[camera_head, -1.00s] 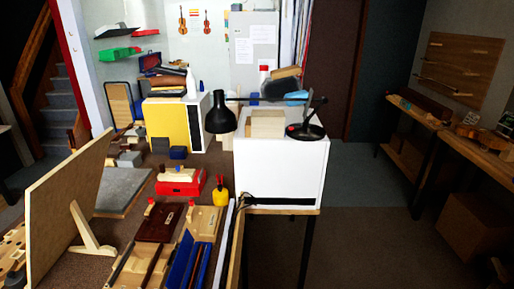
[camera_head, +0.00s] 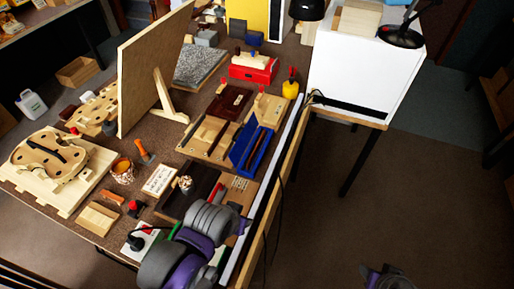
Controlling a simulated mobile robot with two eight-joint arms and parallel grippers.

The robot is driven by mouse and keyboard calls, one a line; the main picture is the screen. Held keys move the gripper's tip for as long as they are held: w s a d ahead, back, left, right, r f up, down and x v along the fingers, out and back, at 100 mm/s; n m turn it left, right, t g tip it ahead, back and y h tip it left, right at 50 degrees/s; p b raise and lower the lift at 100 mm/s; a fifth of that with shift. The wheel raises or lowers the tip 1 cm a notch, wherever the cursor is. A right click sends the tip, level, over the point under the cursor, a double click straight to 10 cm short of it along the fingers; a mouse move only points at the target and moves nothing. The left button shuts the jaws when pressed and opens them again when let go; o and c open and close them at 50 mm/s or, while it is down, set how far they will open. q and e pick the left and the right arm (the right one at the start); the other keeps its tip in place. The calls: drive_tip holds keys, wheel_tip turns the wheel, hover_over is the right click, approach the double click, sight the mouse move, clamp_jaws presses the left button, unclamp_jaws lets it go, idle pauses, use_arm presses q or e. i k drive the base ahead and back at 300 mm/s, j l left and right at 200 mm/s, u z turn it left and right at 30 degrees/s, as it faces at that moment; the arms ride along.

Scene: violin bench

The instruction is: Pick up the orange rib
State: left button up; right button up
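A small flat orange piece (camera_head: 112,196), which looks like the orange rib, lies on the left part of the workbench, near its front edge. It is small in the view, so its exact shape is hard to tell. My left arm, grey and purple, comes in at the bottom over the front of the bench, to the right of the orange piece and well apart from it. Its fingers cannot be made out. A purple and grey part of my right arm shows at the bottom edge, over the floor; no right fingers show.
Around the orange piece are a light wood block (camera_head: 97,218), a jar (camera_head: 122,171), an orange-handled tool (camera_head: 144,150) and a violin body in a mould (camera_head: 48,160). A tall board (camera_head: 150,65) stands behind. A blue case (camera_head: 252,147) lies farther right.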

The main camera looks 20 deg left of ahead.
sight(256, 149)
drive_tip(key=k+u, duration=0.1)
drive_tip(key=k, duration=0.5)
drive_tip(key=u, duration=1.35)
drive_tip(key=i+l, duration=0.15)
drive_tip(key=l, duration=0.2)
drive_tip(key=i+l, duration=0.15)
drive_tip(key=l, duration=0.25)
drive_tip(key=i+l, duration=0.15)
drive_tip(key=l, duration=0.2)
drive_tip(key=i+l, duration=0.15)
drive_tip(key=l, duration=0.2)
drive_tip(key=i+l, duration=0.15)
drive_tip(key=l, duration=0.25)
drive_tip(key=i+l, duration=0.15)
drive_tip(key=l, duration=0.2)
drive_tip(key=i+l, duration=0.1)
drive_tip(key=l, duration=0.25)
